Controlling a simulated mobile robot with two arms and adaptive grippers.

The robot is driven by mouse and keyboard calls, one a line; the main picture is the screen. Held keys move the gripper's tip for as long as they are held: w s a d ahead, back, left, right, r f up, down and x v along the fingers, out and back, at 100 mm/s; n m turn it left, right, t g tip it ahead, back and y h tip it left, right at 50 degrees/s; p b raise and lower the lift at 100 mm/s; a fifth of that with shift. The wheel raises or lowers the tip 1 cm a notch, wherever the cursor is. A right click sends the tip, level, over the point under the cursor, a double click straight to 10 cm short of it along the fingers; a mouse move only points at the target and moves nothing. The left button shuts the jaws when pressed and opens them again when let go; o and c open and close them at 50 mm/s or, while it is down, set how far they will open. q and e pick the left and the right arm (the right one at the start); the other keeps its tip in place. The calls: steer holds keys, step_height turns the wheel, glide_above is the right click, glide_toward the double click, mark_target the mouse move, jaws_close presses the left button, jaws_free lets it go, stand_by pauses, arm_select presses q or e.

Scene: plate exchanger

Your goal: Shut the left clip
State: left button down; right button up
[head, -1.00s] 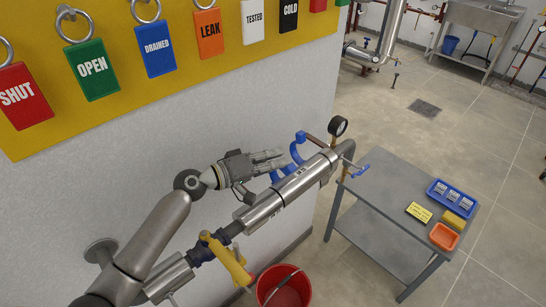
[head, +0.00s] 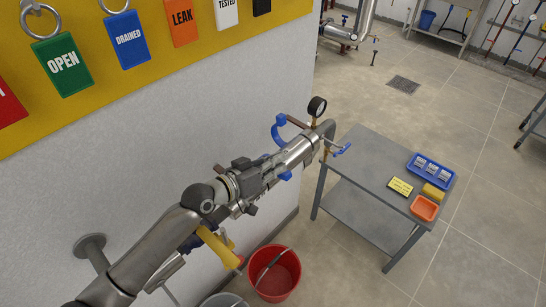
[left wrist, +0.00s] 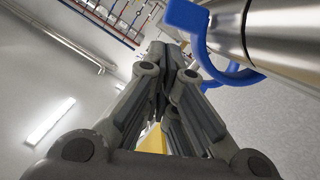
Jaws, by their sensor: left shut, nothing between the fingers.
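The steel cylinder (head: 303,150) lies along the pipe beside the wall. A blue curved clip (head: 279,130) stands raised at its upper side. More blue (head: 286,176) shows lower down, partly hidden by my gripper; I cannot tell whether this is the left clip. My left gripper (head: 281,165) is shut and empty, over the cylinder in the head view. In the left wrist view its closed fingers (left wrist: 170,62) are apart in the picture from a blue curved clip (left wrist: 205,45) beside the steel body (left wrist: 285,35). My right gripper is not in view.
A red bucket (head: 275,278) stands on the floor below the pipe. A yellow handle (head: 218,248) is on the pipe near my arm. A grey table (head: 365,165) to the right holds a blue tray (head: 414,170) and an orange tray (head: 426,215). Tags hang from a yellow board (head: 100,95).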

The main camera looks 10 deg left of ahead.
arm_select(q)
steer(key=shift+s+d+f, duration=0.1)
steer(key=shift+m, duration=0.3)
steer(key=v, duration=0.7)
steer(key=shift+s, duration=0.2)
stand_by(0.6)
